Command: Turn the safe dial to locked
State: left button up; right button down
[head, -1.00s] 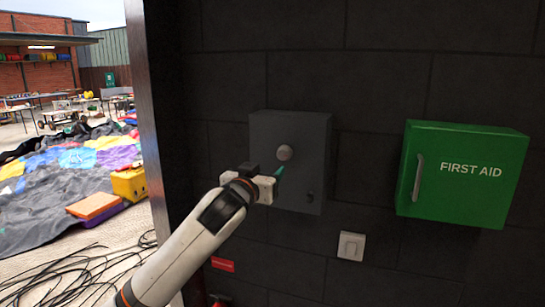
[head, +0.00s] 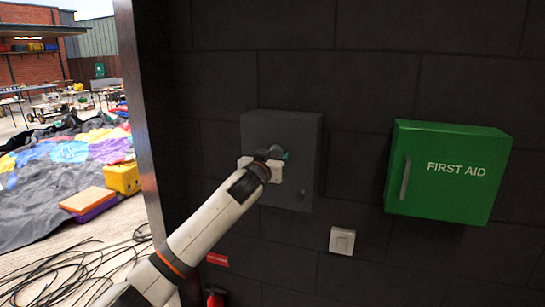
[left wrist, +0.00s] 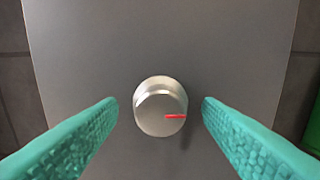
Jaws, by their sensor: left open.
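The grey safe (head: 308,140) is mounted on the dark block wall. Its silver dial (left wrist: 158,105) shows in the left wrist view, with a red pointer mark aimed to the right of that picture. My left gripper (head: 280,160) is at the front of the safe and hides the dial in the head view. In the left wrist view the two green fingers (left wrist: 160,115) are open, one on each side of the dial, with clear gaps and no visible contact. My right gripper is not in view.
A green first aid box (head: 445,172) hangs to the right of the safe. A white switch (head: 342,240) is below them, and a red label (head: 217,260) is lower left. A doorway edge (head: 147,130) stands at left, with cables (head: 75,270) on the floor outside.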

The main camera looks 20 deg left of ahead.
pick_arm(q)
jog(key=c, duration=0.9)
jog(key=shift+c, duration=0.2)
